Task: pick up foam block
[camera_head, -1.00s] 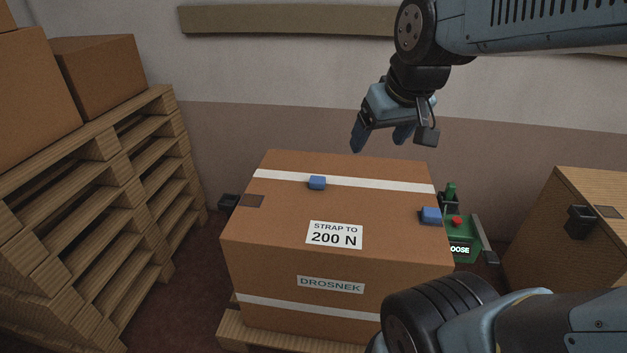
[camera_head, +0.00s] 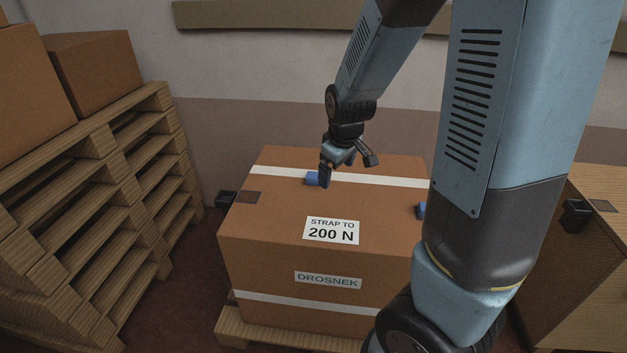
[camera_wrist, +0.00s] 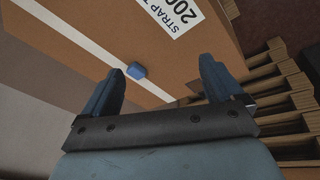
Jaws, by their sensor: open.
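A small blue block (camera_head: 312,178) lies on the white strap across the top of a large brown carton (camera_head: 270,215). In the wrist view a blue block (camera_wrist: 136,71) sits at the strap's edge, ahead of the fingers and nearer the left one. My gripper (camera_head: 325,175) is open and empty, and in the head view it overlaps the right side of that block. I cannot tell its exact height above the carton. A second blue block (camera_head: 421,210) is at the carton's right edge, partly hidden by my arm.
Stacked wooden pallets (camera_head: 110,165) with cartons stand at the left. Another brown box (camera_head: 590,240) stands at the right. The carton top around the label (camera_head: 331,230) is clear.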

